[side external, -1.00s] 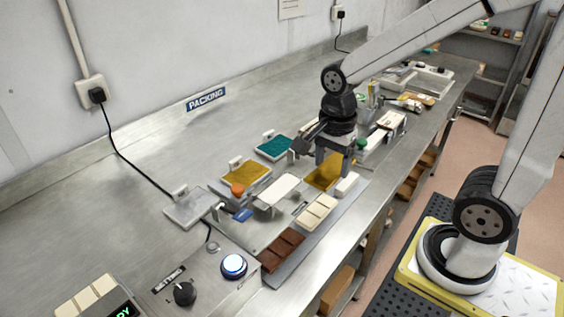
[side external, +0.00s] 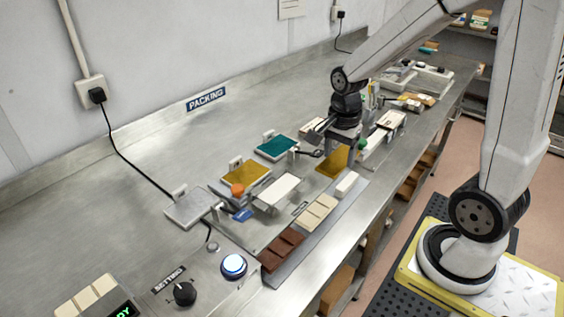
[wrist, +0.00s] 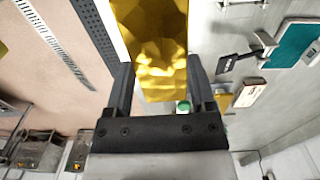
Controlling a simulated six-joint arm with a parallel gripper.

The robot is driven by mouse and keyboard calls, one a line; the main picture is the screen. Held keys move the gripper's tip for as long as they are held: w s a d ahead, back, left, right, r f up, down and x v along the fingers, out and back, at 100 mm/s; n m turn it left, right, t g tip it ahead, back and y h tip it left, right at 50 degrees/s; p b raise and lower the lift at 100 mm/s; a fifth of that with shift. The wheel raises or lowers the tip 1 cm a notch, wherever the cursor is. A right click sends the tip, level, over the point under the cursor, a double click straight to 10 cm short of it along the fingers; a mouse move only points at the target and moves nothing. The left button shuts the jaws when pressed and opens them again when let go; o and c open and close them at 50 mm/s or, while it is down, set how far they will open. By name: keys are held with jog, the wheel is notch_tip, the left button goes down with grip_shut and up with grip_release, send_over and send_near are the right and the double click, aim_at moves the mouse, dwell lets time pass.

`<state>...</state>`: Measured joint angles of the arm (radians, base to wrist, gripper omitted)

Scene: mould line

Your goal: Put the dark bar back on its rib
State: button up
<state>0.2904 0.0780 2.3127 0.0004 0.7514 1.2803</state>
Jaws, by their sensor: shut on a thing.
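The dark brown segmented bar (side external: 281,248) lies at the near end of the grey strip along the bench's front, apart from my gripper. My gripper (side external: 339,164) points down farther along the bench, shut on a shiny gold plate-like piece (side external: 331,162). In the wrist view this gold piece (wrist: 150,50) sits between the two fingers (wrist: 160,90) and reaches beyond the top of the picture. Its underside is hidden. I cannot tell which rib belongs to the dark bar.
A cream bar (side external: 316,213) and a small white block (side external: 347,184) lie beyond the dark bar. A white plate (side external: 277,193), a mustard tray (side external: 246,181) and a teal tray (side external: 276,148) stand to the left. A control box (side external: 200,281) is in front.

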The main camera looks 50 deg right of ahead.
send_over(348, 180)
notch_tip(348, 180, down, 3)
jog(key=shift+f, duration=0.2)
jog(key=shift+s+f, duration=0.1)
jog(key=shift+f, duration=0.1)
jog(key=shift+f, duration=2.95)
jog(key=shift+f, duration=0.25)
jog(key=o, duration=1.2)
notch_tip(348, 180, up, 8)
dwell(0.3)
jog(key=shift+a+f, duration=0.1)
